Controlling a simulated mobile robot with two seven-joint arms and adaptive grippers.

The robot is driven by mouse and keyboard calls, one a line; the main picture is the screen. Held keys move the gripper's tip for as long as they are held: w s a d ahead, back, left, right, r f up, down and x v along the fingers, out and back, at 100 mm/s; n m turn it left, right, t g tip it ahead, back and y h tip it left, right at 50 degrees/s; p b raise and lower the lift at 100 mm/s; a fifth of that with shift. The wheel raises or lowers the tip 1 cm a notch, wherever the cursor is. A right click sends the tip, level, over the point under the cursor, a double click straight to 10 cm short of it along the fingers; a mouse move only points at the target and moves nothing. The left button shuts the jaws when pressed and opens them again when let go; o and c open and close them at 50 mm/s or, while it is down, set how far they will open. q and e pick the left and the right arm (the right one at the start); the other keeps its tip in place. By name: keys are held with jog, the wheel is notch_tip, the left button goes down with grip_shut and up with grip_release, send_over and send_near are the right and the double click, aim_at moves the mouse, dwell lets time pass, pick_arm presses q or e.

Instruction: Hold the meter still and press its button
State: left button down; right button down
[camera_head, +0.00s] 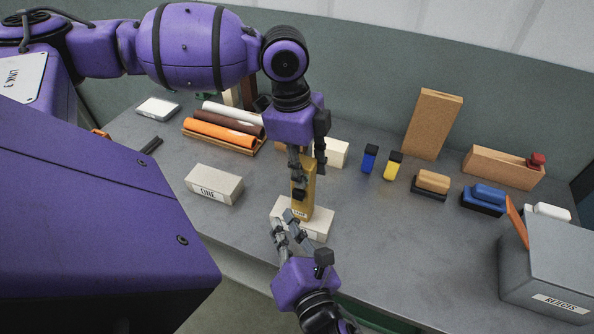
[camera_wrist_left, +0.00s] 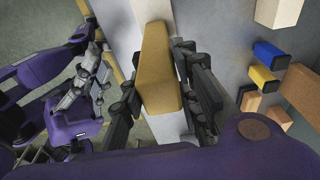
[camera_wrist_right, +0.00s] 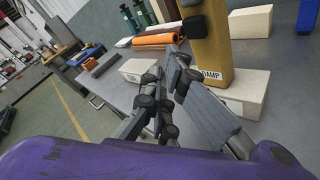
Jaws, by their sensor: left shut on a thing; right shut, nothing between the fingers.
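The meter (camera_head: 307,199) is an ochre-yellow upright block with a label reading DAMP low on its face in the right wrist view (camera_wrist_right: 213,55). It stands at a pale block (camera_head: 322,229) near the table's front. My left gripper (camera_head: 305,172) is shut on the meter from above, one finger on each side in the left wrist view (camera_wrist_left: 158,80). My right gripper (camera_head: 284,221) is shut and empty, low in front of the meter and close to its label end. Dark pieces show on the meter's face in the right wrist view; I cannot tell whether one is the button.
A pale block marked ONE (camera_head: 214,186) lies to the left. Orange, brown and white rolls (camera_head: 222,133) lie behind it. Blue and yellow small blocks (camera_head: 370,160), stamp-like pieces (camera_head: 431,184) and cork blocks (camera_head: 434,120) stand right. A grey REJECTS box (camera_head: 550,262) is at the right edge.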

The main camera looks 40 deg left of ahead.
jog(key=shift+w+a, duration=0.2)
jog(key=shift+w, duration=0.8)
jog(key=shift+w, duration=0.1)
dwell(0.6)
jog(key=shift+w+a, duration=0.1)
jog(key=shift+w, duration=0.25)
jog(key=shift+w+a, duration=0.1)
jog(key=shift+w, duration=0.35)
dwell(0.7)
jog(key=shift+s+d, duration=0.2)
jog(key=shift+s, duration=0.65)
jog(key=s, duration=0.2)
jog(key=s+d, duration=0.1)
jog(key=s, duration=0.2)
dwell(0.4)
